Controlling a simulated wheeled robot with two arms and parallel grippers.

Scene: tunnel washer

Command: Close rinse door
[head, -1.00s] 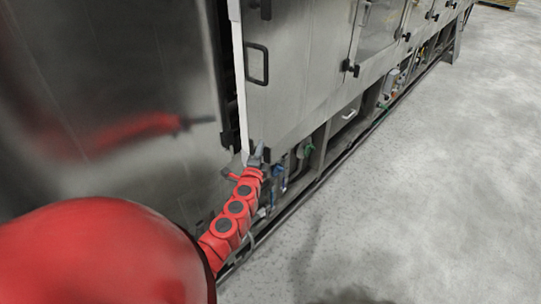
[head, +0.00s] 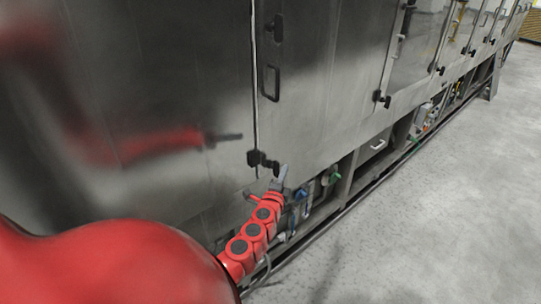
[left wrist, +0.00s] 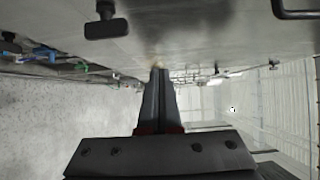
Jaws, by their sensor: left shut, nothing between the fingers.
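The rinse door (head: 315,95) is a grey steel panel with a black handle (head: 271,83) near its left edge. It looks about flush with the steel wall to its left, with only a thin dark seam between them. I cannot tell whether it is latched. A black latch (head: 262,160) sits at the seam's lower end. My left gripper (head: 282,174) is shut and empty at the door's lower edge, just below and right of that latch. In the left wrist view the shut fingers (left wrist: 158,95) lie close to the door panel (left wrist: 190,40). My right gripper is not in view.
More doors with windows (head: 418,40) and black latches (head: 382,98) run off to the right. The grey concrete floor (head: 440,220) at right is clear.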

